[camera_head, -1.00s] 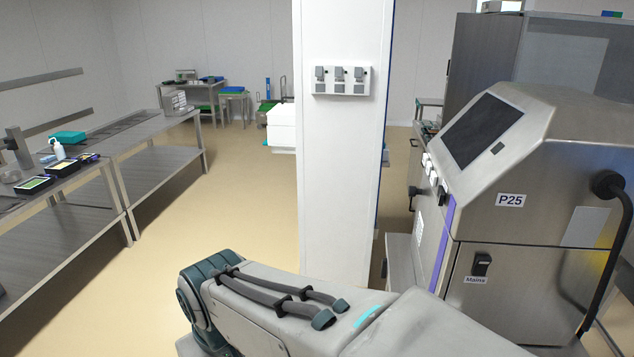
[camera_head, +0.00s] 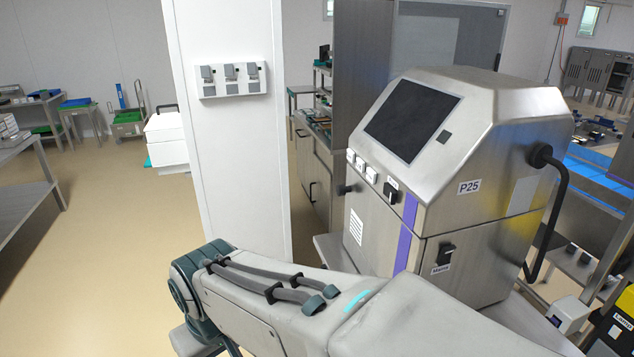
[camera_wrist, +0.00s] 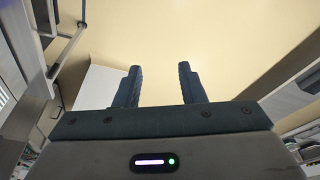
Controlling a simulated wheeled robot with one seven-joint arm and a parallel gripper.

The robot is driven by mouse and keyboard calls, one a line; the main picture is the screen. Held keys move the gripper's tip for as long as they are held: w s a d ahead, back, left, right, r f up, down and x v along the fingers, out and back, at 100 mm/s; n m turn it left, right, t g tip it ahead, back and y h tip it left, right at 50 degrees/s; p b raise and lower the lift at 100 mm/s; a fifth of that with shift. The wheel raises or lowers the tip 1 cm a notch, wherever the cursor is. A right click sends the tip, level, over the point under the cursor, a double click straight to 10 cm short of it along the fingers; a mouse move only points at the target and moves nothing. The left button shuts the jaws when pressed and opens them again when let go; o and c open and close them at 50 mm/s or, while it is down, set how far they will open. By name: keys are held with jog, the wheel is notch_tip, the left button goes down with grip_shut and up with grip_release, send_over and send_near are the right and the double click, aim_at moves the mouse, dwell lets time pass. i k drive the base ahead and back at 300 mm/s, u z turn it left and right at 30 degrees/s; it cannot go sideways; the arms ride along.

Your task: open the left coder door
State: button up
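A stainless-steel machine marked P25 (camera_head: 485,165) stands right of centre in the head view, with a sloped dark screen, a purple stripe and a Mains switch (camera_head: 444,257). I cannot tell which part of it, if any, is the left coder door. A black handle bar (camera_head: 560,205) shows on its right side. My gripper (camera_wrist: 161,84) is in the wrist view, its two dark fingers apart with nothing between them, over the bare floor. In the head view only my arm shows, in front of the machine; my gripper is hidden there.
A white pillar (camera_head: 228,130) with a switch box stands left of the machine. Steel cabinets (camera_head: 314,180) stand behind it. A steel table (camera_head: 25,180) is at the left edge.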

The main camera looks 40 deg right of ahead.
aim_at(387, 243)
jog(key=z, duration=0.7)
jog(key=i, duration=1.2)
jog(key=z, duration=0.35)
